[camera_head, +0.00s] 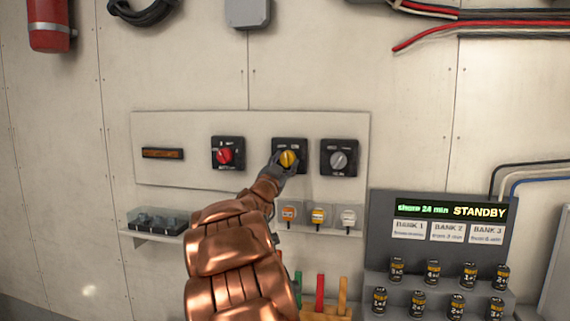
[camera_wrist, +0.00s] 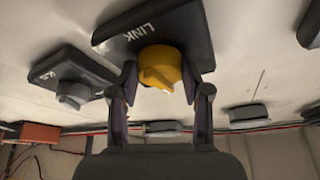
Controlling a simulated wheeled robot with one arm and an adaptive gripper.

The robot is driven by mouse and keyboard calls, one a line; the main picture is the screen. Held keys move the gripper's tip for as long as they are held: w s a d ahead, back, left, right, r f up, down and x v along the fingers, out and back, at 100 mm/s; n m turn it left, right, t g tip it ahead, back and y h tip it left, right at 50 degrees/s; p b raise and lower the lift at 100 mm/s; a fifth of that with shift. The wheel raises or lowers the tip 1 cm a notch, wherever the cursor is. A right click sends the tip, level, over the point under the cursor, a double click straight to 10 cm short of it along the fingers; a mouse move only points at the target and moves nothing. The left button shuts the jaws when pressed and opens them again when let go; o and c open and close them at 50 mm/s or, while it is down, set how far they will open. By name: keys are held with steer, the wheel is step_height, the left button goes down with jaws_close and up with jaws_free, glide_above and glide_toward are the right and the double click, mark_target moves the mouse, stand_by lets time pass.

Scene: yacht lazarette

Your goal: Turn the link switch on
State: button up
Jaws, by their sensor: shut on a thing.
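The link switch (camera_head: 289,158) is a yellow rotary knob on a black square plate, in the middle of the wall panel. In the wrist view its plate reads LINK, and the yellow knob (camera_wrist: 160,68) shows between my fingers. My gripper (camera_head: 284,162) is at the knob, with its fingers closed on the knob's two sides. In the wrist view my gripper (camera_wrist: 160,88) has one finger on each side of the knob. The knob's ridge lies at a slant in the wrist view.
A red knob switch (camera_head: 224,155) sits to the left and a grey knob switch (camera_head: 339,159) close to the right. Tagged items (camera_head: 318,217) hang just below. A display (camera_head: 452,211) reading STANDBY stands at lower right above several small canisters. A small shelf (camera_head: 155,232) juts out at left.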

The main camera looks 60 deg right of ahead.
steer(key=m+g, duration=0.2)
steer(key=m, duration=0.3)
steer(key=shift+w, duration=0.2)
steer(key=shift+m+g+y, duration=0.7)
steer(key=shift+m+g, duration=0.2)
steer(key=shift+m, duration=1.3)
steer(key=o, duration=1.2)
steer(key=shift+r, duration=0.1)
steer(key=shift+c, duration=0.2)
steer(key=shift+a, duration=0.15)
steer(key=a+f, duration=0.2)
steer(key=a, duration=0.9)
steer(key=shift+a, duration=0.3)
steer(key=shift+s+f, duration=0.1)
